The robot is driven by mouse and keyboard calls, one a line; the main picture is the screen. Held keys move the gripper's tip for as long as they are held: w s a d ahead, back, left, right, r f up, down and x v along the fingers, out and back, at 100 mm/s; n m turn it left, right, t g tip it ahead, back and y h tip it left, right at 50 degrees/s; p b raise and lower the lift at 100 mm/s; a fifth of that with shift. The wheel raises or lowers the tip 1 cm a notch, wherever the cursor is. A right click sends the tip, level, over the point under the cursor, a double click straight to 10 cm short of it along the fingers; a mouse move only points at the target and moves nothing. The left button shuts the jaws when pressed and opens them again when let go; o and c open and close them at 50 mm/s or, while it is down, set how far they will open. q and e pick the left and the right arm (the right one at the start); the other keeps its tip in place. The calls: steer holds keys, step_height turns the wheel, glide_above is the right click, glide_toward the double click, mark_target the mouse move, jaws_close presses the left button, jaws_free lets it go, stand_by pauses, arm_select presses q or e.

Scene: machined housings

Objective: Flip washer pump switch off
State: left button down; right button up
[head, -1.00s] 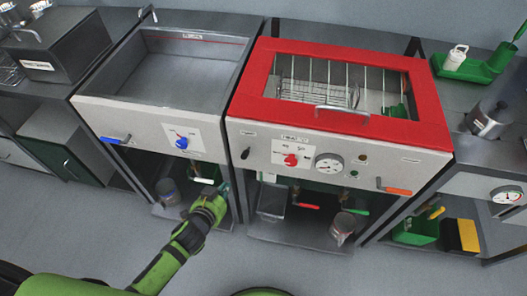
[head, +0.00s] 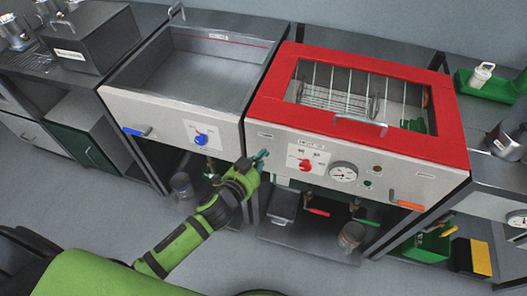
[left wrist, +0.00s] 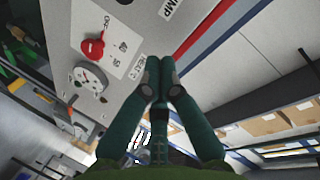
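The washer (head: 462,150) is the unit with the red lid frame and a pale front panel. Its red knob (head: 305,165) and gauge (head: 343,171) also show in the left wrist view. A PUMP label (left wrist: 171,8) is at the top of that view. A dark piece at the top edge (left wrist: 124,2) may be part of the pump switch; its position cannot be read. In the head view my left gripper (head: 262,157) covers the switch's place at the panel's left end. Its fingers (left wrist: 159,70) are together and empty, close to the panel; contact cannot be told.
A sink unit (head: 120,103) with a blue knob (head: 200,140) stands left of the washer. An orange handle (head: 407,205) sticks out at the panel's right end. Below is a shelf with a metal cup (head: 351,236). The floor in front is clear.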

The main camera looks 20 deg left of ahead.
arm_select(q)
steer(key=x, duration=0.6)
steer(key=shift+w+d, duration=0.1)
steer(key=shift+w, duration=0.3)
steer(key=f, duration=0.1)
steer(key=a+f, duration=0.1)
steer(key=shift+s+a+f, duration=0.3)
steer(key=shift+s, duration=0.1)
steer(key=shift+s+a+f, duration=0.25)
steer(key=shift+a+f, duration=0.05)
